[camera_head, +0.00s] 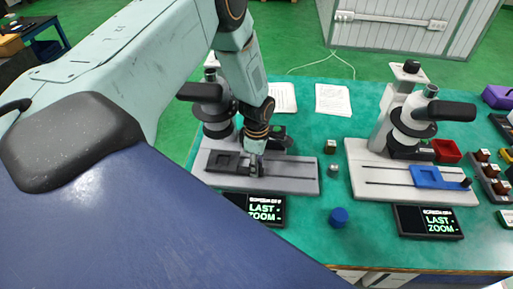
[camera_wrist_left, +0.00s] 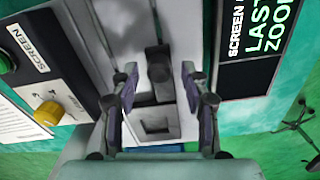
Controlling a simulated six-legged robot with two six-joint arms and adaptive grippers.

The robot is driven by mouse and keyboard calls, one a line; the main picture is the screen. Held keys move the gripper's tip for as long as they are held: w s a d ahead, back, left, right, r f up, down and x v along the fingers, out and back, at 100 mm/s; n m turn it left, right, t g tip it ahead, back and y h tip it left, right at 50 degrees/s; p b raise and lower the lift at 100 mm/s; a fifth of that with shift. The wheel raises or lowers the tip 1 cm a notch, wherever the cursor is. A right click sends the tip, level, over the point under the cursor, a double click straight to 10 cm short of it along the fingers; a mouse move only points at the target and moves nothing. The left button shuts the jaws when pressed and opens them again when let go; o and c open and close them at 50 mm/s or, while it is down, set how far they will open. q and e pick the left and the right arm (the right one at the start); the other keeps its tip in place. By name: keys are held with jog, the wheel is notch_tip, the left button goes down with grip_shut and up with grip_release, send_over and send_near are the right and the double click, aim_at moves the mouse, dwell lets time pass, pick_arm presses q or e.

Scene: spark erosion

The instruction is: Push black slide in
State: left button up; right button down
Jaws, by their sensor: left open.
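The black slide (camera_head: 222,161) lies on the grey stage (camera_head: 300,186) of the left microscope (camera_head: 213,108), its square recess toward the left. My left gripper (camera_head: 257,168) points down over the slide's right end. In the left wrist view, its two fingers (camera_wrist_left: 159,74) are apart. The slide (camera_wrist_left: 153,103) shows between them, with its upright dark knob (camera_wrist_left: 159,64) in line with the gap; I cannot tell whether a finger touches it. In the head view the gripper hides the knob. My right gripper is not in view.
Screens (camera_head: 263,209) (camera_head: 428,221) stand in front of both microscopes. The right microscope (camera_head: 414,115) has a blue slide (camera_head: 434,177) on its stage. A blue round piece (camera_head: 339,216) and small blocks stand between the stages. A box with a yellow knob (camera_wrist_left: 48,112) flanks the stage.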

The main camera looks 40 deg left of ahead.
pick_arm(q)
jog(key=shift+w+d+r, duration=0.1)
jog(key=shift+d, duration=0.05)
notch_tip(320, 180, up, 12)
dwell(0.5)
dwell(0.5)
